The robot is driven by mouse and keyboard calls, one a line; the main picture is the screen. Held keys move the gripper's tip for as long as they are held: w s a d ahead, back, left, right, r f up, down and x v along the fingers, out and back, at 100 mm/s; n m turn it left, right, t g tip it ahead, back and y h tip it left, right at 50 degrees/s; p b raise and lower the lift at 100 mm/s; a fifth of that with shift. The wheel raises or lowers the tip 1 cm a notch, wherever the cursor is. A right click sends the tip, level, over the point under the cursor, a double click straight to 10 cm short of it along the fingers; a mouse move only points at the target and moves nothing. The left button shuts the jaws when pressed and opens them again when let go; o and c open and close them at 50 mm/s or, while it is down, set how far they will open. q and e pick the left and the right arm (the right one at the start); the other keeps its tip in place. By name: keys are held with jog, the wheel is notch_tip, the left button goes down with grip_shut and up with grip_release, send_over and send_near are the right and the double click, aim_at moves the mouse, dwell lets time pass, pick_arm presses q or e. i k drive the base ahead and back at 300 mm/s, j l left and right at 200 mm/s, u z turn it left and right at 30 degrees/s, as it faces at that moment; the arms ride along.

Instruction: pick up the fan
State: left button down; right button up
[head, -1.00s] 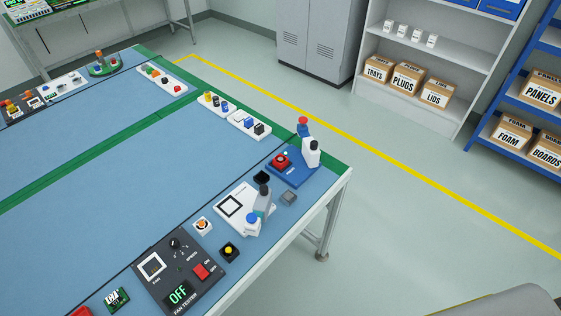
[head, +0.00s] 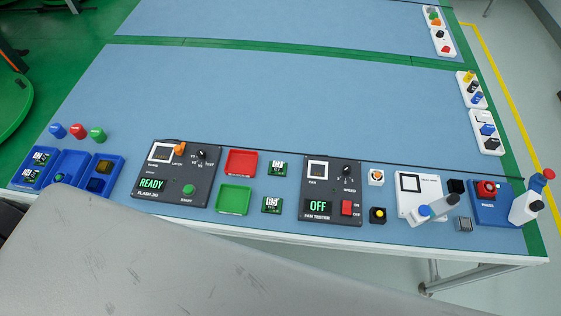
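The fan tester (head: 331,205) is a dark panel near the front edge of the blue bench, with a lit OFF display, a knob and a red switch. I cannot tell which one the task means. Neither of my grippers is in view.
Left of the tester are red (head: 241,162) and green (head: 234,199) trays, small green boards and a flashing panel (head: 173,185). Right are a white station (head: 419,193) and a blue station with a red button (head: 491,205). The middle bench is clear.

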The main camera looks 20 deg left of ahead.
aim_at(483, 191)
jog(key=u, duration=0.1)
jog(key=k+z, duration=0.15)
jog(key=z, duration=1.15)
jog(key=l+u, duration=0.1)
jog(key=i+l, duration=0.05)
